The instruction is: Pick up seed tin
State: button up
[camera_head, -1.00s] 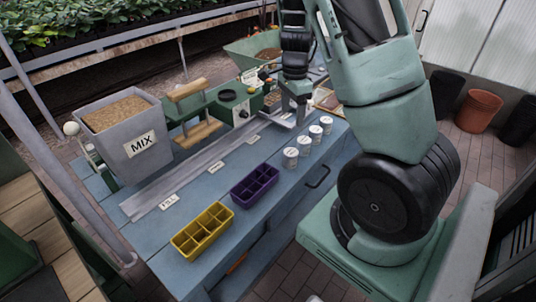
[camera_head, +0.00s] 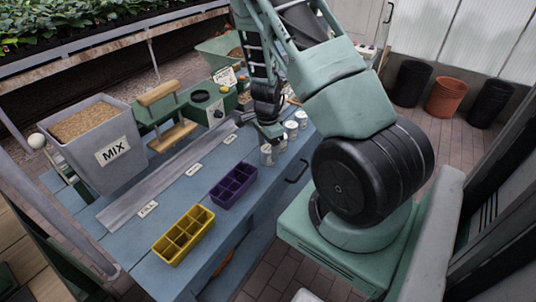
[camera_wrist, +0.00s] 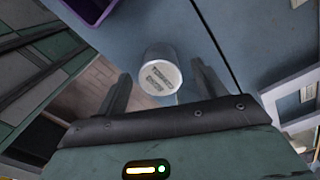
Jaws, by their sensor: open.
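Several small silvery tins with pale labelled lids stand in a row near the right edge of the blue bench. The nearest tin (camera_head: 267,154) is partly under my gripper (camera_head: 269,136) in the head view. In the wrist view one tin (camera_wrist: 160,75) shows its round lid, with dark print I cannot read surely. My gripper (camera_wrist: 161,82) is open, one finger on each side of this tin in the picture, with gaps visible. Whether the fingertips reach down beside it is unclear. Another tin (camera_head: 291,130) stands farther back in the row.
A purple seed tray (camera_head: 233,184) and a yellow seed tray (camera_head: 184,236) sit nearer on the bench. A grey bin marked MIX (camera_head: 117,153) stands at left. A drawer handle (camera_head: 297,171) projects from the bench front.

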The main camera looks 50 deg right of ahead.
notch_tip(320, 180, down, 2)
jog(key=shift+f, duration=0.1)
jog(key=c, duration=1.1)
jog(key=shift+r, duration=0.2)
